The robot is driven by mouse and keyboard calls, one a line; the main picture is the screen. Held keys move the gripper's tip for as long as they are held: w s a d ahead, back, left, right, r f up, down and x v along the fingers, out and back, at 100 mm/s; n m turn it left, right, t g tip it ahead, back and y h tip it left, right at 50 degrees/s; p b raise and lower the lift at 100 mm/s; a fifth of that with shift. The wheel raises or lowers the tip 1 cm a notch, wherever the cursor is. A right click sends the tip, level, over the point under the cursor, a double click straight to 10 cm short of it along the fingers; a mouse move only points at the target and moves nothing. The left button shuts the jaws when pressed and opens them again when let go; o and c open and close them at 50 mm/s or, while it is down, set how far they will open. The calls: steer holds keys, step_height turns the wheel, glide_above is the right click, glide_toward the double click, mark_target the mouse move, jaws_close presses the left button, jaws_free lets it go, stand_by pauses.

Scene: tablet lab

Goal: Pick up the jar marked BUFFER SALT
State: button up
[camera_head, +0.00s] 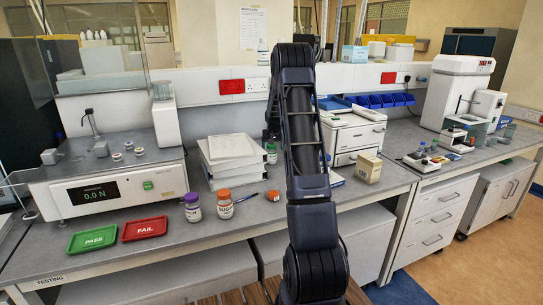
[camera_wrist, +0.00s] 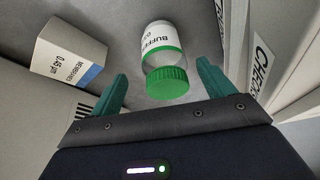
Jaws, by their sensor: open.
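The jar marked BUFFER (camera_wrist: 160,38), the rest of its label not fully readable, has a clear body, a white label and a green lid. In the wrist view it lies ahead of my gripper (camera_wrist: 161,70), lid toward me. The two green fingers are apart, one on each side of the lid, with a gap to it on both sides. Nothing is held. In the head view a green-lidded jar (camera_head: 271,155) stands on the bench beside the paper stack, partly beside my arm.
In the wrist view a MEMBRANES box (camera_wrist: 68,50) is left of the jar, and CHECKS binders (camera_wrist: 262,68) are close on the right. In the head view a paper stack (camera_head: 228,160), a purple-lidded jar (camera_head: 192,207) and an orange-lidded SUGAR jar (camera_head: 225,204) stand on the bench.

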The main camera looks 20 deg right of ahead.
mark_target(271, 152)
steer(key=x, duration=0.5)
steer(key=shift+w+a, duration=0.15)
steer(key=shift+a, duration=0.1)
steer(key=shift+r, duration=0.1)
steer(key=shift+c, duration=0.4)
steer(key=c, duration=1.1)
steer(key=shift+c, duration=0.2)
